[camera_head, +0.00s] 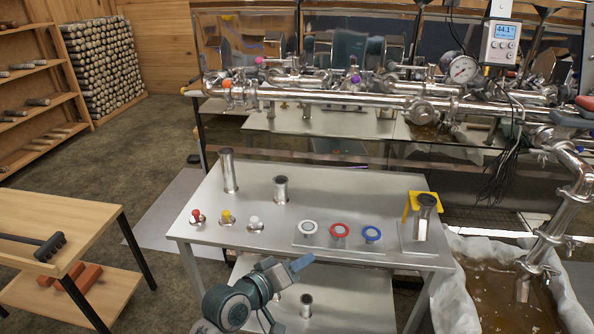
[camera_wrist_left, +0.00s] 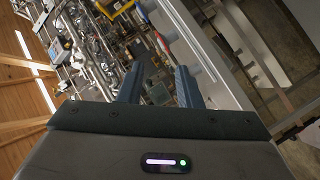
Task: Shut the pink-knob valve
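The pink knob (camera_head: 259,60) is a small ball on a valve at the back left of the steel pipework, near the evaporator's upright metal wall. Its handle's exact angle is too small to tell. My left gripper (camera_head: 302,263) is low in the head view, in front of the steel table and well short of the pink knob. In the left wrist view its two dark fingers (camera_wrist_left: 158,84) stand apart with nothing between them. The pink knob cannot be made out in that view. My right gripper is not in view.
An orange knob (camera_head: 227,84) and a purple knob (camera_head: 355,78) sit on the same pipework. The steel table (camera_head: 330,190) between me and the pipes bears upright cylinders, small coloured-top fittings and coloured rings. A wooden bench (camera_head: 80,222) stands at left.

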